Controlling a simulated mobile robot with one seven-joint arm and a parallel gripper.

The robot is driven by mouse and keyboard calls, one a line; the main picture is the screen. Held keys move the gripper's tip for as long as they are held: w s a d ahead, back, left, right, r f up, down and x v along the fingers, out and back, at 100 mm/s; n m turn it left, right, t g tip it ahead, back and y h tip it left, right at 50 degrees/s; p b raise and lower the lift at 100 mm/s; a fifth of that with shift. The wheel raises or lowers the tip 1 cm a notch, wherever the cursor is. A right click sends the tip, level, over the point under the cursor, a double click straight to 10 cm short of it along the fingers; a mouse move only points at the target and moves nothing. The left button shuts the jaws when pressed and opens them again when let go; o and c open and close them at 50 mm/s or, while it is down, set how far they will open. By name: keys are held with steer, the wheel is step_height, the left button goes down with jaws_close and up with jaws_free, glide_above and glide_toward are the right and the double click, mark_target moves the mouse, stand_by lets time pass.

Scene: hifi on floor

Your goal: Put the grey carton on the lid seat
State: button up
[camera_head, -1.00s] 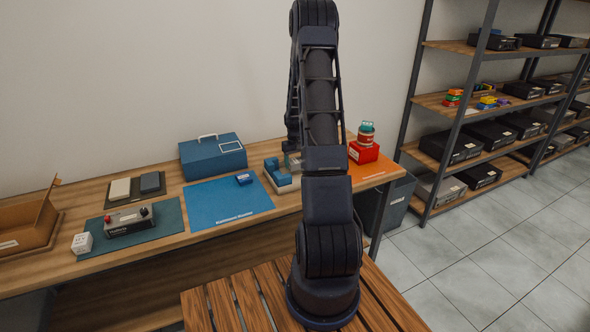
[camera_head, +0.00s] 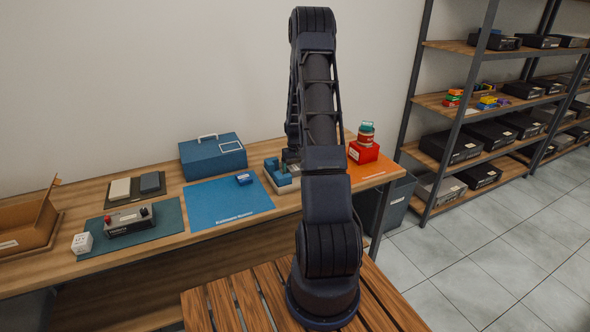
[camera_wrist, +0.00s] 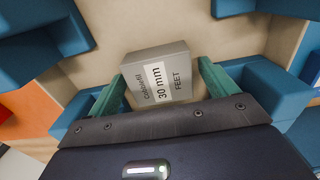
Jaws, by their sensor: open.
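The grey carton (camera_wrist: 158,75), with a white label reading "30 mm FEET", lies between the two teal fingers of my gripper (camera_wrist: 207,82) in the wrist view. The fingers are open, one close on each side of the carton. Around it are several blue blocks on a beige base. In the head view this blue-and-beige fixture (camera_head: 281,176) is on the bench, partly behind my arm, with my gripper at it. The carton cannot be made out there. Nothing in view is marked as the lid seat; this fixture may be it, but I cannot tell for sure.
Left of the fixture are a blue mat (camera_head: 225,208) with a small blue box (camera_head: 244,179), and a blue case (camera_head: 212,158). Right is an orange mat (camera_head: 375,173) with a red box (camera_head: 363,152). A dark green mat (camera_head: 162,224) holds a control box (camera_head: 129,221).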

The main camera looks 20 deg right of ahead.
step_height(320, 180, up, 12)
step_height(320, 180, up, 12)
steer(key=t, duration=0.1)
glide_above(295, 167)
steer(key=s+a, duration=0.6)
steer(key=s+a+r+t, duration=0.1)
steer(key=s+a+r, duration=0.5)
steer(key=s+r, duration=0.3)
steer(key=s+a+r+t, duration=0.1)
steer(key=s+a, duration=0.2)
steer(key=s, duration=0.4)
steer(key=s+a+r, duration=0.2)
steer(key=s, duration=0.6)
steer(key=s+a+r+t, duration=0.1)
steer(key=s+a+r, duration=0.1)
steer(key=s, duration=0.6)
steer(key=shift+a+r+t, duration=0.25)
steer(key=shift+a+t, duration=0.05)
steer(key=shift+a, duration=0.55)
